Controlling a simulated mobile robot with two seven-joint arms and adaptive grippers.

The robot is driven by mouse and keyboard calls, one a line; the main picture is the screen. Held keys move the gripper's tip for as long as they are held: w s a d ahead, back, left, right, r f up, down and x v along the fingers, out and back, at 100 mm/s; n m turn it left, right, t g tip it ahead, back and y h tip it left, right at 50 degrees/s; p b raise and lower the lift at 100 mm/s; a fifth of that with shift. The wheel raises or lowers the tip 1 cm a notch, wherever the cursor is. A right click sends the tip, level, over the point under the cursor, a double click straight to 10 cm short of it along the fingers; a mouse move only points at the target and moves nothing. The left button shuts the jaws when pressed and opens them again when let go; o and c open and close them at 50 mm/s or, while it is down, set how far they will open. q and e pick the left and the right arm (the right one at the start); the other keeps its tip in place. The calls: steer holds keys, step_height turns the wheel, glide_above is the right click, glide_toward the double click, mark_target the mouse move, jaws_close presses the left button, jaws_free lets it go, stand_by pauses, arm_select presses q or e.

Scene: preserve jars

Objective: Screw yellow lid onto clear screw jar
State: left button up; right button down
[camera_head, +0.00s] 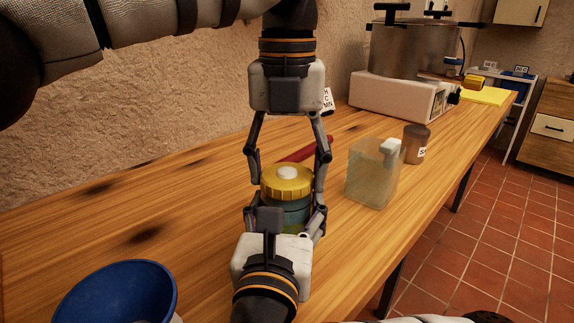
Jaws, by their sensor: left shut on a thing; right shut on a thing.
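The yellow lid (287,183) has a ribbed rim and a pale round spot on top. It sits level on top of the clear screw jar (291,217), which looks bluish-green and stands upright on the wooden table. How far the lid is threaded cannot be seen. My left gripper (286,174) points down from above, its fingers shut on either side of the lid. My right gripper (284,214) reaches in from the near side, shut around the jar's body below the lid. It hides much of the jar's lower front.
A blue bowl-like container (118,297) is at the front left. Behind the jar lies a red object (304,151). To the right stand a translucent container (372,175) and a brown shaker (416,145). A large pot (412,48) on a white cooker is farther back.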

arm_select(q)
steer(key=m, duration=0.7)
steer(key=shift+m, duration=0.4)
steer(key=m, duration=0.3)
steer(key=shift+m, duration=0.4)
steer(key=m, duration=0.5)
steer(key=o, duration=1.4)
step_height(320, 180, up, 7)
steer(key=shift+r, duration=0.2)
